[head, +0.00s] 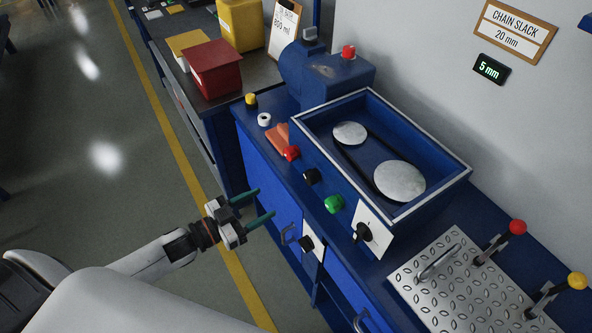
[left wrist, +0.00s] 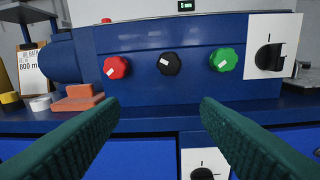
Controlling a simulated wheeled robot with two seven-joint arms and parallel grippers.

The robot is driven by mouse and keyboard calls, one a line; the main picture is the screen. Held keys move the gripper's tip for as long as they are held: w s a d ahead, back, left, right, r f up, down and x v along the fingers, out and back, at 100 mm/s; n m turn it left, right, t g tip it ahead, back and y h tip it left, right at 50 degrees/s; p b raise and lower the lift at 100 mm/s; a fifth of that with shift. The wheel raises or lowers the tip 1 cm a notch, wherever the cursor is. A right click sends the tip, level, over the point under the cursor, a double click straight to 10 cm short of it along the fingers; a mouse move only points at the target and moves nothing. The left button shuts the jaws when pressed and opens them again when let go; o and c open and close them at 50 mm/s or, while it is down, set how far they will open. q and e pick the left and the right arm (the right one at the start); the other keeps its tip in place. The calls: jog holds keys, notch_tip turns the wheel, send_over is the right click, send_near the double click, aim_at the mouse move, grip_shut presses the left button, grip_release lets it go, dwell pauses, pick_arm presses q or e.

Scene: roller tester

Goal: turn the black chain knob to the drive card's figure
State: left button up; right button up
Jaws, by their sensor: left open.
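The black chain knob (head: 310,176) sits on the blue tester's front panel, between a red knob (head: 291,153) and a green knob (head: 333,203). In the left wrist view the black knob (left wrist: 169,64) is ahead, a little right of centre, its white mark tilted. The drive card (head: 508,29) on the wall reads CHAIN SLACK 20 mm. The small display (head: 490,69) beneath it reads 5 mm. My left gripper (head: 265,202) is open and empty, in front of the tester and apart from the knob. In its wrist view the green fingers (left wrist: 157,108) are spread below the knobs. My right gripper is out of view.
The open tester box (head: 397,150) holds two discs and a chain. A black rotary switch (head: 362,232) sits right of the green knob. Orange blocks (left wrist: 78,98) lie on the ledge at left. A treadplate (head: 462,285) with two levers is at right. Floor is free at left.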

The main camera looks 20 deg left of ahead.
aim_at(307, 179)
pick_arm(q)
jog(key=shift+m+h, duration=0.3)
jog(key=shift+h, duration=0.1)
jog(key=w+d+r, duration=0.1)
jog(key=w+d, duration=0.1)
jog(key=w+d+p, duration=0.1)
jog(key=w+d, duration=0.2)
jog(key=w+d+r+p, duration=0.1)
jog(key=w+d, duration=0.1)
jog(key=w, duration=0.1)
jog(key=shift+d+r, duration=0.15)
jog(key=shift+r, duration=0.2)
jog(key=shift+w+d+f, duration=0.1)
jog(key=shift+w+d, duration=0.35)
jog(key=shift+w, duration=0.05)
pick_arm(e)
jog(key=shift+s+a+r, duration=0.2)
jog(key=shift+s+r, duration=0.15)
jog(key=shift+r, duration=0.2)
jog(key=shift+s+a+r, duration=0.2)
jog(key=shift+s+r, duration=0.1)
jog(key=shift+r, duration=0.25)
pick_arm(q)
jog(key=shift+c, duration=0.4)
jog(key=c, duration=0.9)
